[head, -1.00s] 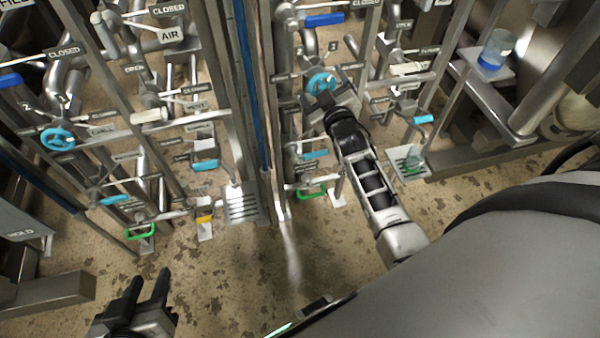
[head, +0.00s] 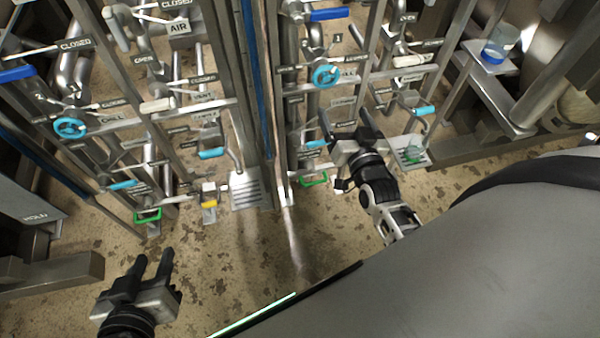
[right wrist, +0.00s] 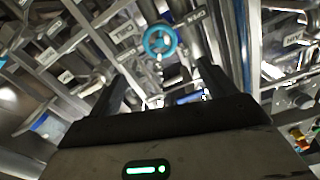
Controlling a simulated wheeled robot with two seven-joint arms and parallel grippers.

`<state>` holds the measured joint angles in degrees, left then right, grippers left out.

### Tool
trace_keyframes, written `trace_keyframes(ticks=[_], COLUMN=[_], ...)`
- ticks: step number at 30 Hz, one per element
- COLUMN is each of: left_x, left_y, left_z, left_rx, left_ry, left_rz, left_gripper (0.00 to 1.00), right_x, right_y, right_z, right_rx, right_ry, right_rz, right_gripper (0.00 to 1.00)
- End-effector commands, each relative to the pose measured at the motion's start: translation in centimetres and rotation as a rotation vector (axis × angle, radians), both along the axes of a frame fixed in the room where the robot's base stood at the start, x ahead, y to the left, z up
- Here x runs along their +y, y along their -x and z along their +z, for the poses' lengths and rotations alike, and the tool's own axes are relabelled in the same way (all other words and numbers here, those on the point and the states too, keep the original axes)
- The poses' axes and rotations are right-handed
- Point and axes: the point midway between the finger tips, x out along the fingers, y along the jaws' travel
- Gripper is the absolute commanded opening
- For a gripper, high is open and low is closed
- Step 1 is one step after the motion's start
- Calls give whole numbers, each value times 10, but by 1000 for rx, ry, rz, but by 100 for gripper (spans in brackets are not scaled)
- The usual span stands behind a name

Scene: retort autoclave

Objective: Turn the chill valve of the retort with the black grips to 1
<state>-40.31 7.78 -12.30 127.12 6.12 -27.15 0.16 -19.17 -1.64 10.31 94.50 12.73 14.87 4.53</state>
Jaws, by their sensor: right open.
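A blue handwheel (head: 327,76) sits on the right-hand pipe rack, with a small 1 plate above it. It also shows in the right wrist view (right wrist: 160,41), beyond my fingers, beside a plate that seems to read CHILL. Where it is set is too small to tell. A second blue handwheel (head: 70,127) is on the left-hand rack, near a 2 plate. My right gripper (head: 345,116) is open and empty, below the right wheel and apart from it. My left gripper (head: 152,262) is open and empty over the floor. I cannot make out any black grips.
Pipes, bars and label plates crowd both racks. Blue levers (head: 328,14), a white-gripped lever (head: 410,61) and a green handle (head: 315,180) are near the right wheel. A jar with blue liquid (head: 497,48) stands on a shelf at right. The floor between is open.

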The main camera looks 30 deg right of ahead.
Motion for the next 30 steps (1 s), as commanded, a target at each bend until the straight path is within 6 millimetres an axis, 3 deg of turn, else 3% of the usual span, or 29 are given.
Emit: trace_keyframes(ticks=[4,14,30], left_x=[0,0,0], left_y=[0,0,0], left_z=[16,12,15], left_rx=[0,0,0], left_ry=[0,0,0], left_rz=[0,0,0], left_gripper=[36,36,36], right_x=[8,74,157], right_y=[31,42,101], right_z=[3,-5,-8], right_rx=[4,221,514], right_ry=[-1,55,138], right_rz=[1,228,504], right_gripper=[83,83,83])
